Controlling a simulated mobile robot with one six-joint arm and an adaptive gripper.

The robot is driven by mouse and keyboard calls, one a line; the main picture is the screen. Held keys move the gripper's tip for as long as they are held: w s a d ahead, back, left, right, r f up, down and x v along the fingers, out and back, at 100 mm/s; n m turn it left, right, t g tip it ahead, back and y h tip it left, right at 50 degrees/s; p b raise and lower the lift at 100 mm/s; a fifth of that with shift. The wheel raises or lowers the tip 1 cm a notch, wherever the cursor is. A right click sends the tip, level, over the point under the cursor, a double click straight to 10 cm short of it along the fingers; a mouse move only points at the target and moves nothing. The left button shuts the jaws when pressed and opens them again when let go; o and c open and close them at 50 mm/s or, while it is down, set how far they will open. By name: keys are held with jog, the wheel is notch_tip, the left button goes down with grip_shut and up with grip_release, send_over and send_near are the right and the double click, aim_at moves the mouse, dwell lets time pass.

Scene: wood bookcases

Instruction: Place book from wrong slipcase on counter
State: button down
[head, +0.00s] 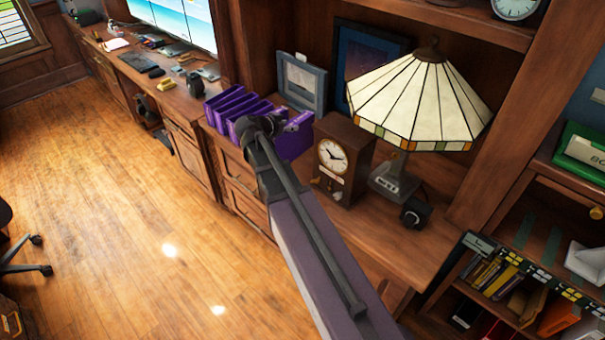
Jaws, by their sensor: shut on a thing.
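Several purple slipcases (226,98) stand in a row on the wooden counter, left of the clock. My arm reaches in from the bottom right and its end is over the right part of this row. My gripper (298,122) is small in the view and partly hidden by its own wrist. It is shut on a purple book (295,143), which is just right of the row and left of the clock. Its lower edge is hard to see, so I cannot tell whether it touches the counter (385,232). Any book inside the slipcases is too small to make out.
A wooden clock (342,160) stands close right of the held book. Beyond it are a stained-glass lamp (418,100) and a small black object (414,214). Picture frames (302,82) lean behind. The counter's front right is bare. A lower desk (180,92) with a monitor extends left.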

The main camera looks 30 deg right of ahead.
aim_at(300, 139)
jog(key=s+a+f+m+b, duration=0.1)
jog(key=s+a+f+b, duration=0.3)
jog(key=s+a+f, duration=0.1)
jog(key=shift+s+a+f+g+h+b, duration=0.2)
jog(key=shift+a+f+g+h+b, duration=0.15)
jog(key=shift+a, duration=0.45)
jog(key=shift+r, duration=0.1)
jog(key=w+d, duration=0.3)
jog(key=d, duration=0.1)
jog(key=w+d+f+b, duration=0.1)
jog(key=w+d, duration=0.2)
jog(key=d, duration=0.1)
jog(key=w+d, duration=0.3)
jog(key=d, duration=0.2)
jog(key=shift+w+f, duration=0.25)
jog(key=shift+w, duration=0.1)
jog(key=shift+a+f+b, duration=0.1)
jog(key=shift+b, duration=0.3)
jog(key=shift+f+b, duration=1.65)
jog(key=shift+f, duration=0.2)
jog(key=shift+c, duration=1)
grip_release()
